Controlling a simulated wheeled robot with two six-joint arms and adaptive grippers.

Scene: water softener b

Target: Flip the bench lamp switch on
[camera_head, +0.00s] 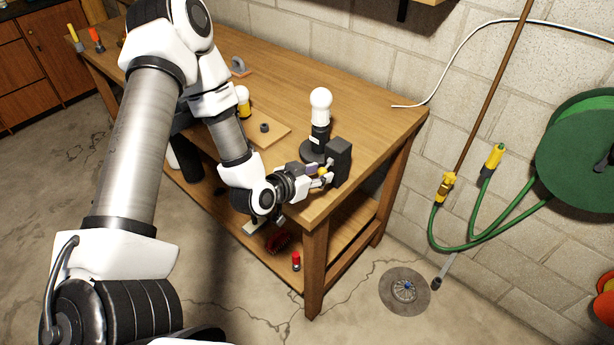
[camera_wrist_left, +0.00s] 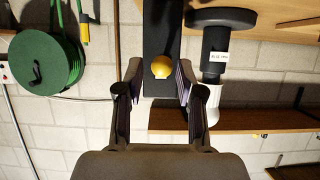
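The bench lamp (camera_head: 320,112), a white bulb on a black stem and round base, stands upright near the bench's right end. It shows upside down in the left wrist view (camera_wrist_left: 215,62). Beside it stands a black switch box (camera_head: 340,160). The box also shows in the left wrist view (camera_wrist_left: 160,28), with a round yellow switch knob (camera_wrist_left: 161,67) on its face. My left gripper (camera_head: 322,174) is open at the box. In the left wrist view its fingertips (camera_wrist_left: 159,77) are spread on either side of the knob, with visible gaps. My right gripper is out of view.
A red object (camera_head: 277,241) lies on the lower shelf. A green hose reel (camera_head: 580,150) hangs on the wall at right.

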